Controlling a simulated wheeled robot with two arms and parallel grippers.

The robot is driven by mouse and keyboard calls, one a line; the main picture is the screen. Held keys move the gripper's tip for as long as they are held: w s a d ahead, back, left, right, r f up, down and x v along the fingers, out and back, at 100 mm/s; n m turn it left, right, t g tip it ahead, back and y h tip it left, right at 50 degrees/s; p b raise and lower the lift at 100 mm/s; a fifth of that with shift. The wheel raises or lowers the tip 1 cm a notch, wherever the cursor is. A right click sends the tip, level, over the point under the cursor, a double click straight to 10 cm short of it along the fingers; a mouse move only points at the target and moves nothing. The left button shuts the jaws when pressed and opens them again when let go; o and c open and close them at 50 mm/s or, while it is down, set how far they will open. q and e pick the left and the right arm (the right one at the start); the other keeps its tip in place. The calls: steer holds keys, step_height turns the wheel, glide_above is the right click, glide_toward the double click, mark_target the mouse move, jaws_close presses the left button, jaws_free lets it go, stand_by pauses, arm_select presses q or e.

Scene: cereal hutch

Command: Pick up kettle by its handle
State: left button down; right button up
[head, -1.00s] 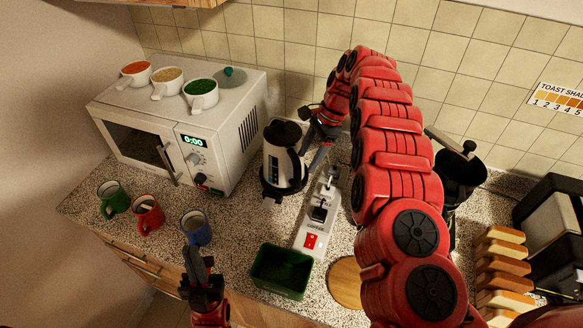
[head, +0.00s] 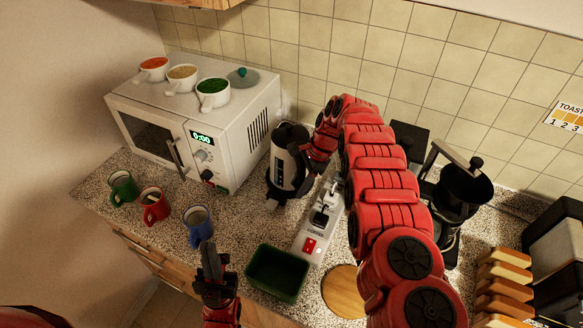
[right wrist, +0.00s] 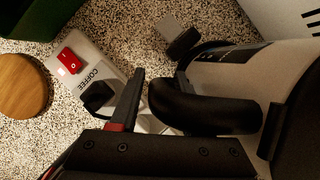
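The kettle (head: 288,168), silver and black, stands upright on the counter beside the microwave. My right gripper (head: 308,166) is at the kettle's right side, partly hidden by its own arm. In the right wrist view the black kettle handle (right wrist: 205,112) lies between the two spread fingers of that gripper (right wrist: 206,92). A gap shows between the handle and the left finger; contact on the other side is unclear. My left gripper (head: 209,262) is low in the head view, in front of the blue mug and away from the kettle. Its finger gap cannot be made out.
The microwave (head: 205,125) with cups on top is left of the kettle. A power strip (head: 318,222) with a red switch lies right of it. A green bin (head: 277,272), several mugs, a round wooden board (head: 341,290) and a coffee maker (head: 462,190) stand nearby.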

steer(key=shift+d, duration=0.35)
jaws_close()
steer(key=shift+w+a+r, duration=0.1)
steer(key=shift+w+a, duration=0.05)
steer(key=shift+w, duration=0.05)
stand_by(0.5)
